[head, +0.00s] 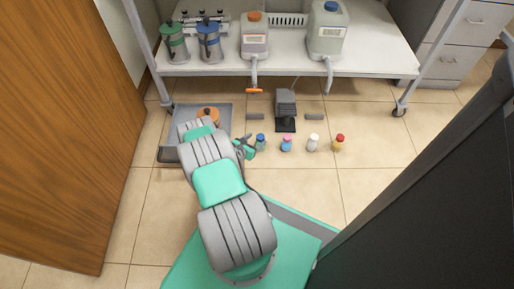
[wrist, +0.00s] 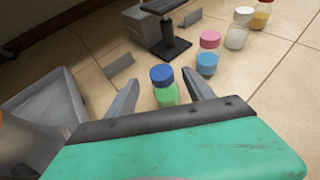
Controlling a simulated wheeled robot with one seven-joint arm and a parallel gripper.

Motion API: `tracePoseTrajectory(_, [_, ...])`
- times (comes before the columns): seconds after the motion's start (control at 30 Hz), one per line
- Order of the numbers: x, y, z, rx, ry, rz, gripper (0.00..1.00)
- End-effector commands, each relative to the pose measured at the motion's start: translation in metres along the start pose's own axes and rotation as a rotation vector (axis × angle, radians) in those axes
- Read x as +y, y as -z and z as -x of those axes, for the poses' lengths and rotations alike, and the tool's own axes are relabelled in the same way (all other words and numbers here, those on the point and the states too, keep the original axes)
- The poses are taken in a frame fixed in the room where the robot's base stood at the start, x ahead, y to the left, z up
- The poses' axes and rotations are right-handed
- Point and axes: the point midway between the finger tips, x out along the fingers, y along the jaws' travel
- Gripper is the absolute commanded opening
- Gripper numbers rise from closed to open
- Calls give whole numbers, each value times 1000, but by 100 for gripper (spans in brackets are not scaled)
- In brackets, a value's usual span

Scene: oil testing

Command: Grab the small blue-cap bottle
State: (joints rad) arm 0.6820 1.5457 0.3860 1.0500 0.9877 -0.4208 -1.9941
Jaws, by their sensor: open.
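The small blue-cap bottle (wrist: 165,88) stands upright on the tiled floor, with a blue cap and green contents. In the wrist view it shows between and just beyond the two fingers of my gripper (wrist: 165,100), its lower part hidden by the gripper body. The fingers are spread and I see no clear contact with the bottle. In the head view the blue-cap bottle (head: 260,141) is the leftmost of the row, and my gripper (head: 245,147) is close on its left side.
To the right stand a pink-cap bottle (head: 286,144), a white-cap bottle (head: 313,142) and a red-cap bottle (head: 338,143). A dark stand (head: 286,110) is behind the row. A grey tray (head: 222,112) lies left. A white shelf (head: 380,62) with containers spans the back.

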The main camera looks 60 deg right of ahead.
Motion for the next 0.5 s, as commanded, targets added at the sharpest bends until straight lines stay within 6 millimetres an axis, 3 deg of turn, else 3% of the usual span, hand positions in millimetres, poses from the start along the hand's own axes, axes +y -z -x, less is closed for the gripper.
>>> tracePoseTrajectory(0.5, [-2,3,-76,3,3,-6,62])
